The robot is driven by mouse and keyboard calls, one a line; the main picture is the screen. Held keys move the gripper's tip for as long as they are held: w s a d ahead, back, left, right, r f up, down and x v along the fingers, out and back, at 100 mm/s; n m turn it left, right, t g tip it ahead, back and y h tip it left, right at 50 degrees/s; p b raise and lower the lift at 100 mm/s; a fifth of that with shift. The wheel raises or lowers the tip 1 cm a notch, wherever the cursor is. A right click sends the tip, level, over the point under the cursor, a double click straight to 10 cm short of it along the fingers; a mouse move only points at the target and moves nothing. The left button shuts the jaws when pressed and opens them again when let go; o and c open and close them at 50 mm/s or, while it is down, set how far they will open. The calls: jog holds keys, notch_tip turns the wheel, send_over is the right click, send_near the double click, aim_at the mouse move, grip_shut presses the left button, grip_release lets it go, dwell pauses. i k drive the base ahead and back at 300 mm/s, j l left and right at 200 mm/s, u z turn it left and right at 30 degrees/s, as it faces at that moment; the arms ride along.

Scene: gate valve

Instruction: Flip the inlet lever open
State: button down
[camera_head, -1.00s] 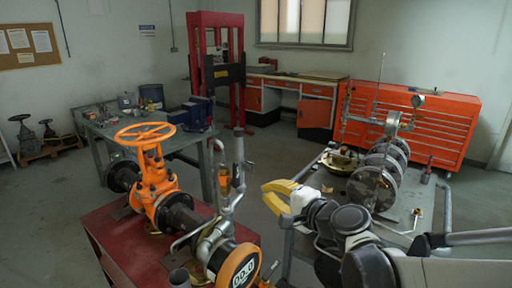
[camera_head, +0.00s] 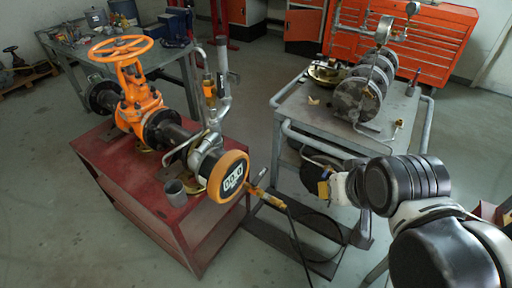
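The orange gate valve (camera_head: 133,90) with its round handwheel (camera_head: 120,47) stands on a red bench at left. A grey pipe assembly (camera_head: 213,125) rises beside it, and an orange-rimmed round end (camera_head: 230,178) faces me. A thin bent grey bar (camera_head: 182,150) lies along the pipe. An orange-yellow handle-like part (camera_head: 262,184) sticks out right of the round end. I cannot tell which part is the inlet lever. My gripper (camera_head: 323,188) is right of the assembly, apart from it. Its yellow fingers are mostly hidden behind my wrist, and their opening does not show.
A metal cart (camera_head: 290,110) carrying grey discs (camera_head: 362,97) stands behind my gripper. A dark hose (camera_head: 292,222) hangs to a low platform (camera_head: 270,228) between the red bench (camera_head: 125,180) and cart. A grey cup (camera_head: 176,192) stands on the bench. The floor at lower left is clear.

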aim_at(254, 183)
jog(key=i+j+z, duration=0.15)
jog(key=z, duration=0.2)
jog(key=i+j+z, duration=0.1)
jog(key=j+z, duration=0.3)
jog(key=i+j+z, duration=0.1)
jog(key=j+z, duration=0.25)
